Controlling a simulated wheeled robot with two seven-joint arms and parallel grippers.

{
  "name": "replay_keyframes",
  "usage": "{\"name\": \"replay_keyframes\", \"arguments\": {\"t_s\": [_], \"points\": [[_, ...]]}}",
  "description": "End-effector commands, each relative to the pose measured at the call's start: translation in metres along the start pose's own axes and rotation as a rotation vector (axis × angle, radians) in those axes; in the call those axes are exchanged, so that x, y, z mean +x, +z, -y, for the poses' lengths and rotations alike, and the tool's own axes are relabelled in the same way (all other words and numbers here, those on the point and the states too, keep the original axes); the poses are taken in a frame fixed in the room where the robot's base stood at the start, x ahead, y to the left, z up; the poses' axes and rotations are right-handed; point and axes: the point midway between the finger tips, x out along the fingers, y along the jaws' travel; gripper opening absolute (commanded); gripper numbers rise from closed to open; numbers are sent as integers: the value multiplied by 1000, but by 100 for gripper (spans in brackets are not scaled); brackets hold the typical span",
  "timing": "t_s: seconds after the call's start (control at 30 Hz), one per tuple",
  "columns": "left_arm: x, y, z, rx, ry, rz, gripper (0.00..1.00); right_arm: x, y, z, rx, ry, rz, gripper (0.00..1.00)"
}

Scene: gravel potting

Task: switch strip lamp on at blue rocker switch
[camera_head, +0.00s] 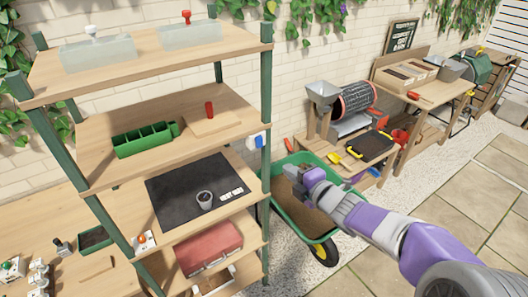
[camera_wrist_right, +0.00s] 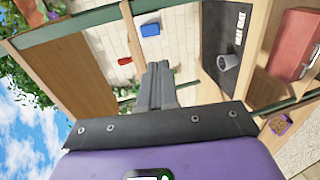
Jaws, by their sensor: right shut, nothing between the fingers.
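In the right wrist view the blue switch (camera_wrist_right: 150,30) shows on the bricks beyond the fingertips. My right gripper (camera_head: 289,172) reaches in from the lower right over the green wheelbarrow, a little below and right of the switch in the picture. Its fingers (camera_wrist_right: 158,68) are shut, empty and apart from the switch. I cannot make out a strip lamp. My left gripper is not in view.
A wooden shelf unit with green posts (camera_head: 267,110) stands left of the switch. The green wheelbarrow (camera_head: 322,232) holds brown soil below my arm. A red object (camera_wrist_right: 125,61) is near the switch. A bench with a drum sieve (camera_head: 358,98) stands to the right.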

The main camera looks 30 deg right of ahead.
Motion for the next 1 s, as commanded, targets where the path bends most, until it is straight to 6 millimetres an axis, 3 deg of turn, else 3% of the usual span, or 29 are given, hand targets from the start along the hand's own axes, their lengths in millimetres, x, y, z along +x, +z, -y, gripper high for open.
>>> {"name": "replay_keyframes", "arguments": {"t_s": [0.27,0.7,1.0], "points": [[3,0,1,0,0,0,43,26,-1,2,5,-2,-4,0],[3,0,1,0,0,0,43,109,-1,0,6,-2,-2,0],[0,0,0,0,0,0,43,138,0,0,3,0,-1,0]]}}
